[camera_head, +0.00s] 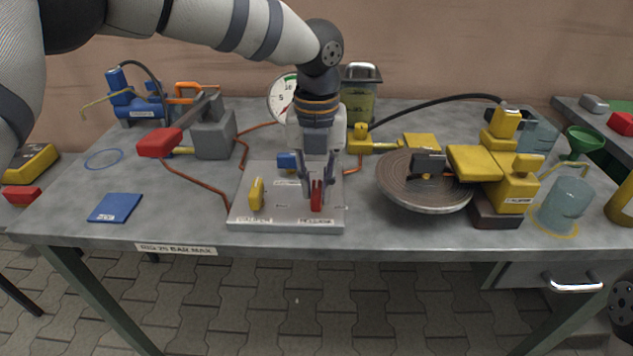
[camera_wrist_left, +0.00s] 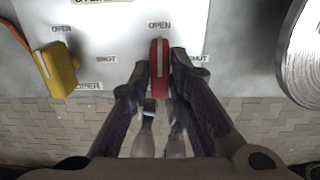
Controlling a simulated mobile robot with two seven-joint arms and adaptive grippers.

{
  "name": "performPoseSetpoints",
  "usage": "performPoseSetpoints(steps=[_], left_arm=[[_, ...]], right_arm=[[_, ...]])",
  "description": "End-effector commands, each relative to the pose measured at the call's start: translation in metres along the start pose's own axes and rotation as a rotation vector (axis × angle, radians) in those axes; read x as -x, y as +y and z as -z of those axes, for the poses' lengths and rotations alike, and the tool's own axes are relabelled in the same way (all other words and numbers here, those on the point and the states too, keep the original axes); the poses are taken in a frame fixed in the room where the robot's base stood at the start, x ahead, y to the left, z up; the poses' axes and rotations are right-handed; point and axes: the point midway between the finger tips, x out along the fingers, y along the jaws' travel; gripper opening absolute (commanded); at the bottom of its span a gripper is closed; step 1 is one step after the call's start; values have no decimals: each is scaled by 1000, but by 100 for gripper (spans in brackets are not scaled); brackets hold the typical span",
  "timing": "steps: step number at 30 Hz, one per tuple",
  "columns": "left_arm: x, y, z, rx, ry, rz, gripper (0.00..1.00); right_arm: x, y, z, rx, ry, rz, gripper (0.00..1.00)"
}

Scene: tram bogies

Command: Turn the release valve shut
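A red valve lever (camera_head: 316,197) stands at the front right of a light grey valve plate (camera_head: 290,222). In the left wrist view the red lever (camera_wrist_left: 160,64) lies in line with the OPEN label above it; a SHUT label is to its right. My left gripper (camera_head: 317,186) points down at this lever. In the wrist view the fingertips of the left gripper (camera_wrist_left: 163,72) are on either side of the lever, very close; I cannot tell if they press on it. A yellow lever (camera_head: 256,194) stands on the plate's left.
A blue block (camera_head: 287,162) is at the plate's back. A round ribbed disc (camera_head: 425,190) and a yellow device (camera_head: 512,185) stand to the right. A red-ended pump handle (camera_head: 160,142) and copper pipes are to the left. A blue pad (camera_head: 116,207) lies front left; the tabletop around it is clear.

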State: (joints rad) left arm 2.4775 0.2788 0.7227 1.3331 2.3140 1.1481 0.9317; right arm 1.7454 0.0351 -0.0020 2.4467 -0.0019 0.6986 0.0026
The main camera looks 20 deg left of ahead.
Motion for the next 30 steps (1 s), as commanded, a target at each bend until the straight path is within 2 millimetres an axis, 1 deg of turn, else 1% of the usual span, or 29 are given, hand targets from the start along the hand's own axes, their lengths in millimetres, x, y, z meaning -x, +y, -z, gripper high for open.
performPoseSetpoints(steps=[8, 14, 20, 30], left_arm=[[0, 0, 0, -3, -1, 0, 0], [2, 0, 0, -49, -3, 1, 0], [4, 0, 0, -178, -4, 2, 0], [2, 0, 0, -495, -3, 1, 0]], right_arm=[[0, 0, 0, 0, 1, 0, 40], [4, 0, 2, 0, 10, 0, 40], [13, 0, 5, -1, 32, 2, 40], [26, -1, 11, -1, 64, 3, 40]])
